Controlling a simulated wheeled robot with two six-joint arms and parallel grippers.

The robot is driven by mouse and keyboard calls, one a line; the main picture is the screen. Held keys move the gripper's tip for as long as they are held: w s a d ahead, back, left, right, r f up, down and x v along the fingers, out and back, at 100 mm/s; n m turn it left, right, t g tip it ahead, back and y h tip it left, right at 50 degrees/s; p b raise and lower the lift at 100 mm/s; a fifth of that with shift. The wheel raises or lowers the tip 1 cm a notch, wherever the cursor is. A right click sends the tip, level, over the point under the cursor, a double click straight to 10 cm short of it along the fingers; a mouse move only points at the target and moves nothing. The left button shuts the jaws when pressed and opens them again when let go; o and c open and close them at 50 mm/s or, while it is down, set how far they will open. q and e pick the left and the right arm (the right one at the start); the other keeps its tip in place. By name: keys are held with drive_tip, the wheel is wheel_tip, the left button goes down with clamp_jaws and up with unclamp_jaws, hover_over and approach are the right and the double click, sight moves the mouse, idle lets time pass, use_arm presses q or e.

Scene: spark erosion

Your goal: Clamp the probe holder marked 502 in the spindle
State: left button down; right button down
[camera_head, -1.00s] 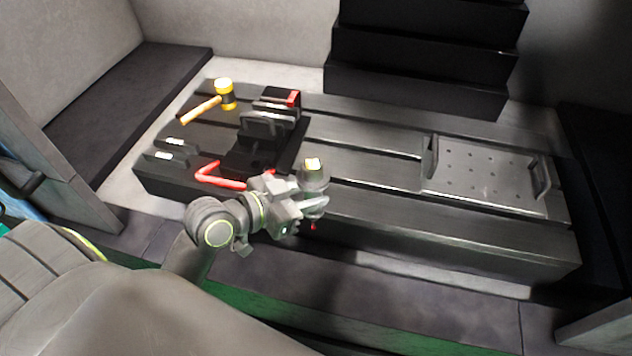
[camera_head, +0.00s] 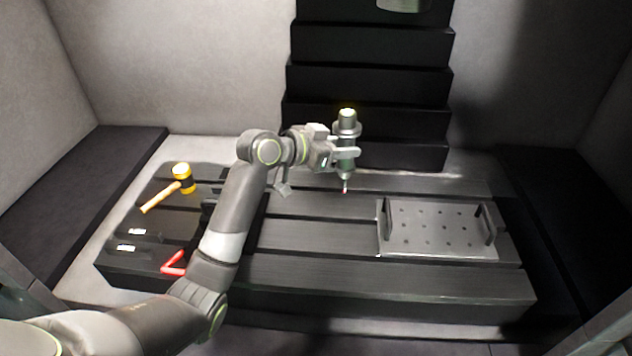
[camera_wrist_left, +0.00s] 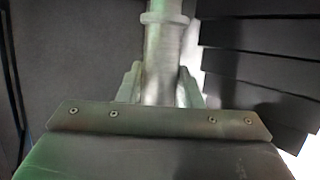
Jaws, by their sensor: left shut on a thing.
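My left gripper (camera_head: 342,153) is shut on a grey cylindrical probe holder (camera_head: 347,128). The holder is upright, with a yellowish top and a thin probe tip with a red end pointing down. It is held in the air above the back of the slotted table. In the left wrist view the holder (camera_wrist_left: 163,50) stands between the two fingers. No 502 marking is legible. The spindle (camera_head: 404,4) appears to be the grey cylinder cut off by the top edge, in front of the black stepped cover. My right gripper is not in view.
The slotted table (camera_head: 400,283) carries a perforated plate with raised ends (camera_head: 440,247) at right. A yellow-headed mallet (camera_head: 183,177) and a red bent handle (camera_head: 172,264) lie at left. The black stepped cover (camera_head: 370,85) rises behind. My left arm hides most of the vise.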

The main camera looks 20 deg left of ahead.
use_arm(q)
drive_tip(key=w+d+r+m+p, duration=0.1)
drive_tip(key=w+d+r+p, duration=0.1)
drive_tip(key=r, duration=0.7)
drive_tip(key=w+d+r+g+h+p, duration=0.1)
drive_tip(key=w+d+r, duration=0.3)
drive_tip(key=r, duration=0.4)
drive_tip(key=shift+w+d+r+m+g+p, duration=0.3)
drive_tip(key=shift+w+d+r+m+p, duration=0.1)
drive_tip(key=shift+d+p, duration=0.15)
idle(0.8)
idle(0.6)
